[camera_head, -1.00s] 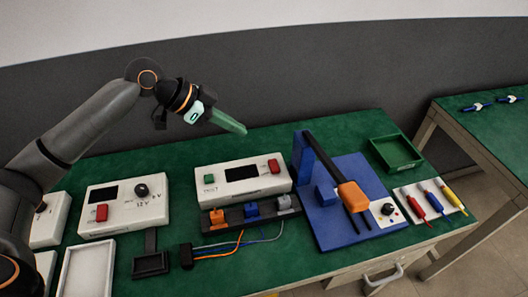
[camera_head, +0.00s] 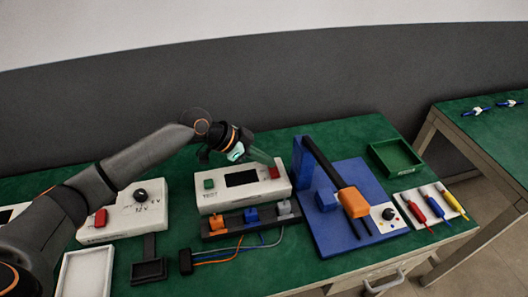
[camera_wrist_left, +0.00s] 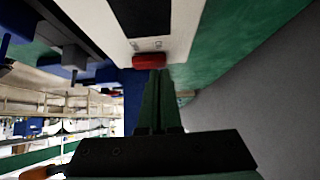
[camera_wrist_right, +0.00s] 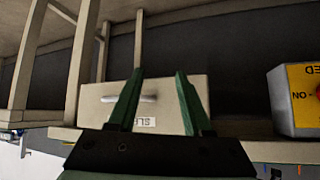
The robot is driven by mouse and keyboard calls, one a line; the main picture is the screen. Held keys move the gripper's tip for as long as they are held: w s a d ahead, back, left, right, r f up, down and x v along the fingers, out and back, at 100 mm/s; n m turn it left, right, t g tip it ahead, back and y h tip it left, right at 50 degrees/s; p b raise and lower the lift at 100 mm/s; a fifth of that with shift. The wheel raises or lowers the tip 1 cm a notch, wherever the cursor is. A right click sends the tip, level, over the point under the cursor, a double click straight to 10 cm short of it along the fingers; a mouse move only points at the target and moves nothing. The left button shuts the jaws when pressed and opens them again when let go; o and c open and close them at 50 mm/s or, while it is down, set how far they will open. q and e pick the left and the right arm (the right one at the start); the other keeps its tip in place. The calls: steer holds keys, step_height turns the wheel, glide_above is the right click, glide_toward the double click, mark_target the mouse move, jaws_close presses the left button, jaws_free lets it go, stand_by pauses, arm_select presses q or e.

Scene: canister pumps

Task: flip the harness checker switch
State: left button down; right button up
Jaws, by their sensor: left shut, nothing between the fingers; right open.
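The harness checker (camera_head: 217,196) is a white box on the green table, with a green TEST button (camera_head: 209,184), a dark screen (camera_head: 242,179) and a red switch (camera_head: 275,173) at its right end. My left gripper (camera_head: 272,164) is shut and empty, its fingertips right by the red switch. The left wrist view shows the red switch (camera_wrist_left: 149,62) just beyond the shut fingertips (camera_wrist_left: 157,72); I cannot tell whether they touch. My right gripper (camera_wrist_right: 158,76) is open and empty, seen only in its wrist view, in front of a drawer.
A blue stand (camera_head: 370,172) with an orange-headed arm stands to the right of the checker. A connector rack (camera_head: 228,228) with wires lies in front. Another white box (camera_head: 123,218) with a red switch is at left. A green tray (camera_head: 396,158) sits at back right.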

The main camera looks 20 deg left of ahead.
arm_select(q)
steer(key=shift+f, duration=0.1)
steer(key=shift+f, duration=0.25)
steer(key=shift+s, duration=0.1)
stand_by(0.3)
steer(key=shift+s+d+r+p, duration=0.2)
steer(key=shift+s+d+p, duration=0.3)
steer(key=shift+p, duration=0.45)
steer(key=shift+a, duration=0.1)
